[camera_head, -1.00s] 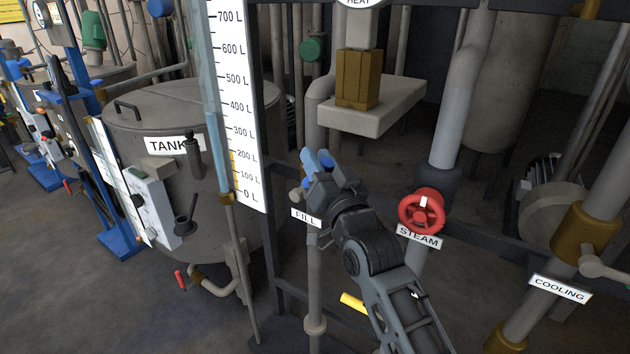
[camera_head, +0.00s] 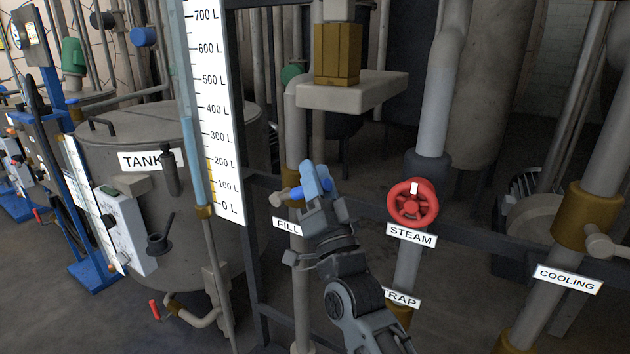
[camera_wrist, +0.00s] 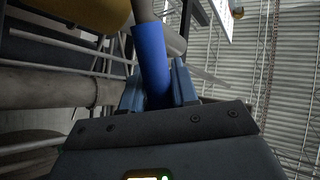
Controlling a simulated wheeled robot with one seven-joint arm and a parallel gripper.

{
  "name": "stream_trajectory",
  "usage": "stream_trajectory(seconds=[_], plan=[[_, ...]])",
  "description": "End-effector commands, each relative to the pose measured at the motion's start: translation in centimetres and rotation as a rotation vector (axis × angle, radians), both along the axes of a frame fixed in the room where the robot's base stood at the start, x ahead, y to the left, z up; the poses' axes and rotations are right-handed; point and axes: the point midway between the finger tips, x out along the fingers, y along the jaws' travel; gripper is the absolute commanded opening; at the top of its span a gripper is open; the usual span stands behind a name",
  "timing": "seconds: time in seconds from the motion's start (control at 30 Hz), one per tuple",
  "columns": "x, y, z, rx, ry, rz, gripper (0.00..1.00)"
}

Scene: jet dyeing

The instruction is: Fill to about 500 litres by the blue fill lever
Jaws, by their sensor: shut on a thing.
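A red STEAM wheel (camera_head: 412,202) is close right of my gripper, with a TRAP label (camera_head: 401,298) below it. The COOLING valve (camera_head: 582,220) is farther right. A grey tank (camera_head: 205,145) and a control box (camera_head: 125,232) stand left. Pipes crowd the space behind.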

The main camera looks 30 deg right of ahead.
Motion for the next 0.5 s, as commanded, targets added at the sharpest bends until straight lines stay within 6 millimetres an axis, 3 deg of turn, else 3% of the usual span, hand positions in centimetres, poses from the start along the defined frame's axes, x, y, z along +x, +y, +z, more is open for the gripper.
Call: stream_trajectory(seconds=[0.27,0.3,0.5], plan=[[0.00,-0.01,-0.10,-0.001,0.002,0.000,0.00],[0.00,-0.01,-0.10,-0.001,0.002,0.000,0.32],[0.00,0.00,-0.06,-0.001,0.002,0.000,0.35]])
